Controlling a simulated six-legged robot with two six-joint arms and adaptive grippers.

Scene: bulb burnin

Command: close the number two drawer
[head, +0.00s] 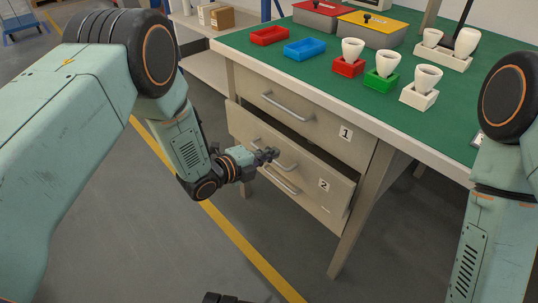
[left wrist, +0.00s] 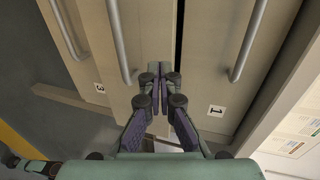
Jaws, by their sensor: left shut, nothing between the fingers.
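The number two drawer (head: 312,171) stands pulled out a little under the number one drawer, with a dark gap above its front. Its "2" label (head: 324,185) is near its right end. My left gripper (head: 275,153) is shut and empty, with its fingertips at the upper part of this drawer's front near the handle; I cannot tell if they touch. In the left wrist view the fingertips (left wrist: 160,70) lie over the drawer front (left wrist: 150,35), between its handle (left wrist: 119,42) and the dark gap. My right gripper is out of view.
The number one drawer (head: 320,122) above looks shut. A number three drawer shows in the left wrist view by its label (left wrist: 99,87). The green bench top (head: 325,70) carries trays, boxes and bulbs in coloured holders. The floor in front is clear.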

